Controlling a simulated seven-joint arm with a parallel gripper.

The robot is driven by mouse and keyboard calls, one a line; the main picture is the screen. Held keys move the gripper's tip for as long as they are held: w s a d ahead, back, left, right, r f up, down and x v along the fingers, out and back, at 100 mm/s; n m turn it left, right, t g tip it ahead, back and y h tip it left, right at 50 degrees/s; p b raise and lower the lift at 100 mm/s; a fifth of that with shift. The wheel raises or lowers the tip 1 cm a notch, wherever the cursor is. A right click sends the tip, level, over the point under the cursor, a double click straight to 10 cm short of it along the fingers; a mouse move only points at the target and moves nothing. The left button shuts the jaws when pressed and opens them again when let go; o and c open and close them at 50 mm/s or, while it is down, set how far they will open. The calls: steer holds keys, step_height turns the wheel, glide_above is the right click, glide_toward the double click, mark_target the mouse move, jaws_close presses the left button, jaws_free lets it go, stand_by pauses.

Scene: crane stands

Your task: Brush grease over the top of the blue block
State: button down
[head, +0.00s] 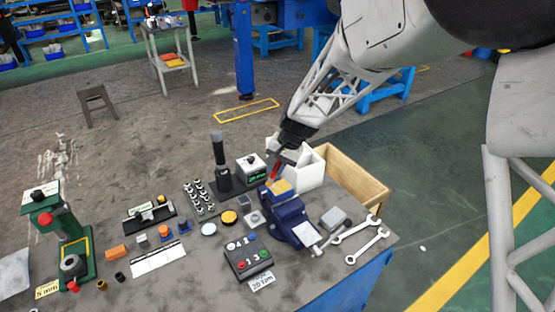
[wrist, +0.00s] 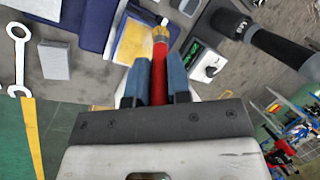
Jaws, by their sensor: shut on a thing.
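My gripper (head: 281,160) is shut on a red-handled brush (wrist: 158,72), which also shows in the head view (head: 274,173). The brush has a metal collar and a pale tip. The blue vise (head: 288,216) stands on the table below, with a yellow-tan patch (head: 281,187) at its top. In the wrist view the brush tip lies over the right edge of this yellow patch (wrist: 134,42). I cannot tell whether the tip touches it. No separate blue block can be told apart from the blue vise body.
A white open box (head: 312,170) and a wooden crate (head: 352,178) stand behind the vise. A dark upright post (head: 219,160) and a green-display box (head: 251,168) are left of it. Two wrenches (head: 366,240) lie right. A button box (head: 248,257) is in front.

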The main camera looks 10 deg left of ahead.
steer(key=shift+w+d+f, duration=0.2)
steer(key=shift+d+f, duration=0.05)
steer(key=shift+f, duration=0.25)
steer(key=shift+w+d, duration=1.25)
steer(key=shift+w, duration=0.05)
steer(key=shift+s+a, duration=1.3)
steer(key=shift+s, duration=0.05)
steer(key=shift+s+a+r, duration=0.15)
steer(key=shift+s+a, duration=0.05)
steer(key=shift+r, duration=3.85)
